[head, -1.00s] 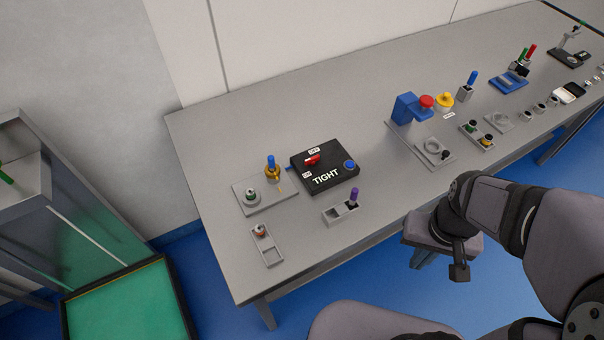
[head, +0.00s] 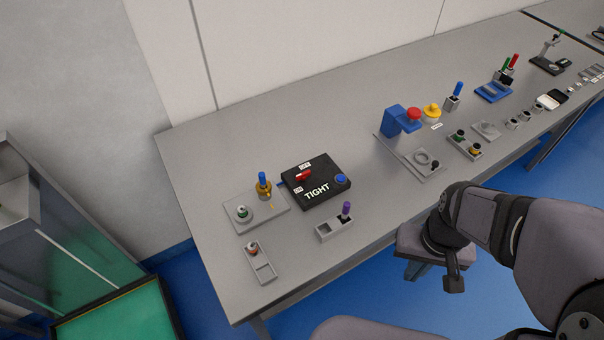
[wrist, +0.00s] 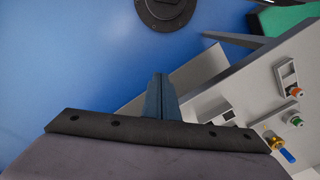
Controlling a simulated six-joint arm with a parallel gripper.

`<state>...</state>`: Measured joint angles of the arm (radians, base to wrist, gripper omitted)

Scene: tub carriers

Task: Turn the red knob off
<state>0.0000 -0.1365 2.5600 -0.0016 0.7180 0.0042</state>
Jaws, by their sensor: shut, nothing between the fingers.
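The red knob (head: 304,175) sits on top of a black box (head: 328,203) marked TIGHT, on the left part of the grey table. Small white labels lie beside the knob; they are too small to read surely. A blue round button (head: 341,180) is at the box's right corner. My gripper (head: 454,286) is over the blue floor in front of the table, well to the right of the box and apart from it. Its shut, empty fingers (wrist: 160,98) show in the wrist view. The red knob does not show there.
A plate (head: 275,215) with a blue-topped brass part (head: 263,185) stands left of the box. A grey holder (head: 327,232) with a purple peg (head: 347,209) stands in front of it. A blue bracket (head: 392,120) with a red button is to the right. Bare table lies between.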

